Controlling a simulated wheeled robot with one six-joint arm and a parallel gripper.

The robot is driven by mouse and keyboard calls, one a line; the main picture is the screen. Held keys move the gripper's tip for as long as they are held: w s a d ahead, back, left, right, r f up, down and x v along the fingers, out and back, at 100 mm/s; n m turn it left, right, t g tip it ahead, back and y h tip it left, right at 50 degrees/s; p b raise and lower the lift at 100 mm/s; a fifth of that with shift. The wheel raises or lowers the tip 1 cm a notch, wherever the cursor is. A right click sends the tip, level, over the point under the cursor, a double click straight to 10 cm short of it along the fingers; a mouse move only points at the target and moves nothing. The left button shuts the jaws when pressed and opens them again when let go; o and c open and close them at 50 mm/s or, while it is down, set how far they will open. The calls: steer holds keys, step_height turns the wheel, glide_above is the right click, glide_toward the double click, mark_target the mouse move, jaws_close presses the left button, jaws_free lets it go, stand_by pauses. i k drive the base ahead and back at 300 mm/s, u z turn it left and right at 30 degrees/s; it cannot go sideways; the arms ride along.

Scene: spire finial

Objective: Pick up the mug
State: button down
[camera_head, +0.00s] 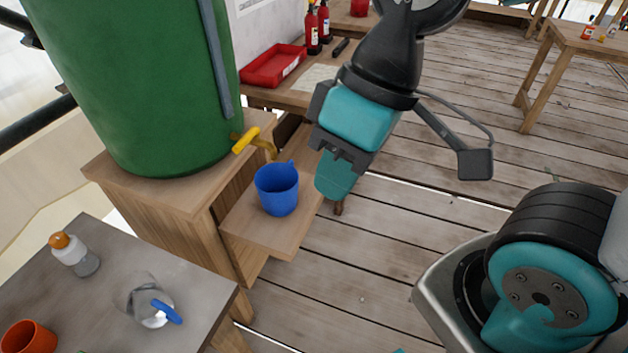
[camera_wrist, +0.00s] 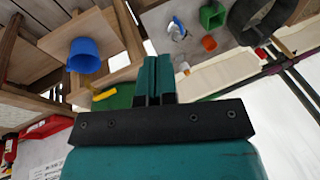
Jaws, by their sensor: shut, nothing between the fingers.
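The blue mug (camera_head: 277,188) stands upright on a small wooden shelf (camera_head: 245,222) below the yellow tap (camera_head: 246,141) of a green barrel. It also shows at the upper left of the wrist view (camera_wrist: 84,55). My gripper (camera_head: 334,192) is to the right of the mug in the head view, apart from it. Its teal fingers are together and empty, also seen in the wrist view (camera_wrist: 156,62). The mug's handle shows only as a small piece at its upper rim in the head view.
The large green barrel (camera_head: 140,80) stands on a wooden stand left of the mug. A grey table (camera_head: 110,245) at lower left holds a bottle (camera_head: 76,255), a clear jug (camera_head: 150,300) and an orange cup (camera_head: 28,338). A red tray (camera_head: 272,68) sits behind.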

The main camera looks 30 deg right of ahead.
mark_target(276, 184)
steer(key=z, duration=1.85)
steer(key=i, duration=2.6)
steer(key=u, duration=2.35)
